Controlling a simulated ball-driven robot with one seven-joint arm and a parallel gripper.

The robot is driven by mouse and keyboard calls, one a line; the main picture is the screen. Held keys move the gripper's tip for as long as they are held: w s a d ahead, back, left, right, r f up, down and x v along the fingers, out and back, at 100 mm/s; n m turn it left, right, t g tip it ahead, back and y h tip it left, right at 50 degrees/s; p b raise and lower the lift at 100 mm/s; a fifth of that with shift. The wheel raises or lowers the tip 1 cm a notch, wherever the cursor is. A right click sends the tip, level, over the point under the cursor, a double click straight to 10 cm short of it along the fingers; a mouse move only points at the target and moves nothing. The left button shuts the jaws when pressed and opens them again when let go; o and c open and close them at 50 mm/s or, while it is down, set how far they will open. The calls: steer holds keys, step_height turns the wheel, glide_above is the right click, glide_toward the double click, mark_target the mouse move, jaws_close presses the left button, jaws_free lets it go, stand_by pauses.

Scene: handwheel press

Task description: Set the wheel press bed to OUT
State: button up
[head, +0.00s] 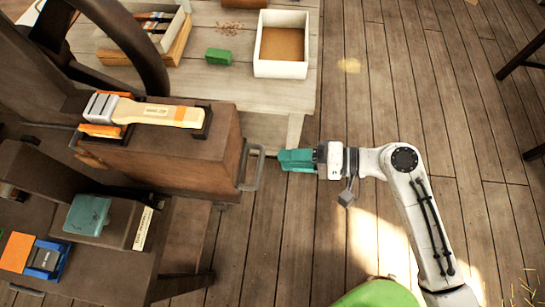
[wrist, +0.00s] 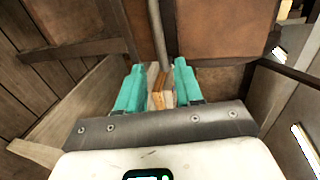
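The wheel press stands at the left of the head view, with its dark handwheel (head: 150,55) at the top. A brown wooden block, seemingly the press bed (head: 215,150), has a grey metal bar handle (head: 252,170) on its right end. My gripper (head: 283,158) has teal fingers and sits just right of this handle, pointing left at it. In the wrist view the fingers (wrist: 158,72) are apart. A grey bar, seemingly the handle (wrist: 157,35), lines up with the gap between them. Whether it touches a finger is unclear. No OUT mark is readable.
A tool with a pale handle (head: 160,113) rests on the block. Behind stands a table with a white tray (head: 281,71) and a green block (head: 218,56). A teal box (head: 87,214) is on the lower left bench. Plank floor (head: 370,100) is open at right.

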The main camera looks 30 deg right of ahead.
steer(key=shift+v, duration=2.05)
steer(key=shift+f, duration=0.15)
steer(key=s+f+n+g+h, duration=0.4)
steer(key=f+g+h, duration=0.1)
steer(key=f, duration=0.3)
steer(key=s+d+n+g+h, duration=0.3)
steer(key=s+d+h, duration=0.3)
steer(key=h, duration=0.1)
steer(key=shift+f+g, duration=0.3)
steer(key=shift+f, duration=0.2)
